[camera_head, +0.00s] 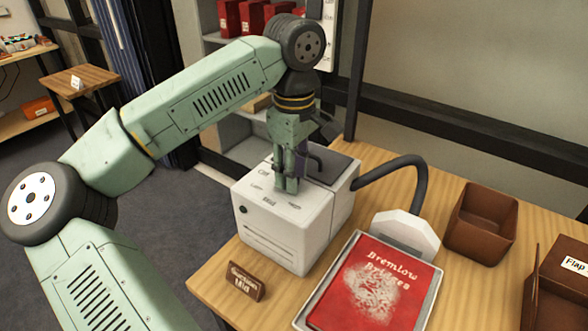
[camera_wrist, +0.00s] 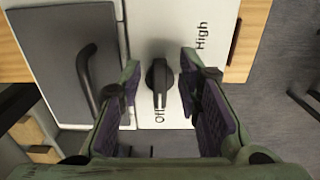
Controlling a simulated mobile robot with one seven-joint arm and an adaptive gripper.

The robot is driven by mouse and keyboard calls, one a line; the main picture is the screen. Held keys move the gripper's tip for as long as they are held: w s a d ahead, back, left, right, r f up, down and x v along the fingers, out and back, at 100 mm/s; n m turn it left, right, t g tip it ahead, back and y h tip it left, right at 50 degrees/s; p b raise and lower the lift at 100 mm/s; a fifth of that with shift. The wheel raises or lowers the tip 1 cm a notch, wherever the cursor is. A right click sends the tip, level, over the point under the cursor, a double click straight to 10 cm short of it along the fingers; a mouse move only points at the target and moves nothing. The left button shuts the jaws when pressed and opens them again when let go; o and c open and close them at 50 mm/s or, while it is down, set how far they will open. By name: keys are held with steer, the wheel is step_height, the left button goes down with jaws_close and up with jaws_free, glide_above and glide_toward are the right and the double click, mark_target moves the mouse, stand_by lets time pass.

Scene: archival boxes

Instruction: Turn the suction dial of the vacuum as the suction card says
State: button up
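The white vacuum (camera_head: 285,235) stands on the wooden table, with Off, Low, Mid and High lettered on its top. The brown suction card (camera_head: 245,281) in front of it appears to read "Mid". My gripper (camera_head: 289,188) points down over the vacuum's top and hides the dial in the head view. In the wrist view the black dial (camera_wrist: 158,76) lies between the two spread fingers of my gripper (camera_wrist: 159,70), with a gap on each side. The dial's long grip is lined up with the word Off; High is at the upper right.
A black hose (camera_head: 400,165) runs from the vacuum to a white nozzle (camera_head: 408,232). A red book (camera_head: 370,285) with a pale dusty patch lies in a tray. A brown box (camera_head: 482,222) and a "Flap" box (camera_head: 560,285) stand at the right. A black handle (camera_wrist: 85,75) rises beside the dial.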

jaws_close()
steer(key=shift+n, duration=0.3)
stand_by(0.3)
steer(key=n+b, duration=0.2)
steer(key=shift+w+d+f+n, duration=0.1)
steer(key=shift+w+n, duration=0.1)
steer(key=shift+n, duration=0.1)
steer(key=n+b, duration=0.1)
steer(key=n, duration=0.1)
steer(key=n+b, duration=0.1)
steer(key=n, duration=0.1)
steer(key=shift+w, duration=0.3)
steer(key=n, duration=0.2)
steer(key=n+b, duration=0.1)
steer(key=n, duration=0.3)
steer(key=shift+w, duration=0.35)
steer(key=shift+w+a+n+b, duration=0.15)
steer(key=shift+n+b, duration=0.15)
steer(key=shift+n, duration=0.8)
steer(key=shift+w+a+n+b, duration=0.1)
steer(key=shift+n+b, duration=0.15)
steer(key=shift+n, duration=0.85)
